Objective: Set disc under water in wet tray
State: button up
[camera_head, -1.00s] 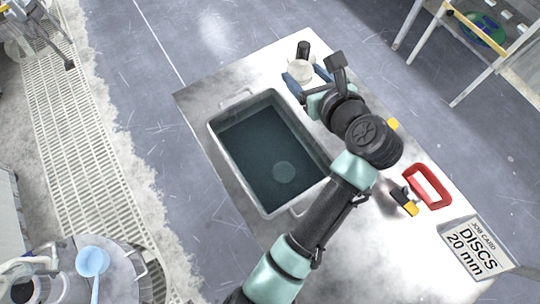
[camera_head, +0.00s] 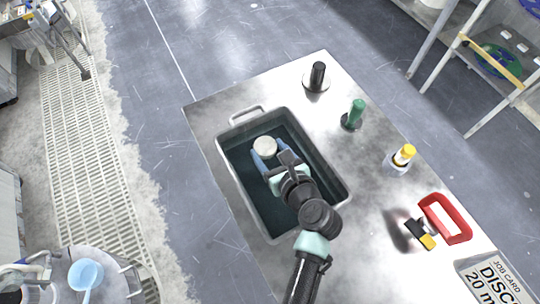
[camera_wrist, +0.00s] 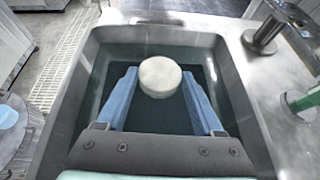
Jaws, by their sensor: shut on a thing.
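My gripper (camera_head: 265,153) is over the inside of the wet tray, a grey metal basin (camera_head: 222,165) of dark water (camera_head: 245,190). Its blue fingers are shut on a thick whitish disc (camera_head: 265,145). In the wrist view the disc (camera_wrist: 160,76) sits between the fingertips, face up and roughly level, with the tray walls (camera_wrist: 72,95) around it. The disc looks bright and clear of the walls; I cannot tell whether its underside touches the water. My arm hides part of the tray's near right side.
Beside the tray stand a black-handled piece (camera_head: 317,76), a green-handled piece (camera_head: 355,114) and a yellow-capped bottle (camera_head: 402,158). A red frame (camera_head: 446,218), a black-and-yellow tool (camera_head: 421,233) and a job card (camera_head: 497,279) lie nearer. A blue bowl (camera_head: 86,274) is at lower left.

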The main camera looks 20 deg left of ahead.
jog(key=shift+f, duration=1.15)
jog(key=shift+f, duration=0.15)
jog(key=o, duration=1.3)
jog(key=shift+c, duration=0.2)
jog(key=v, duration=1.2)
jog(key=shift+p, duration=0.3)
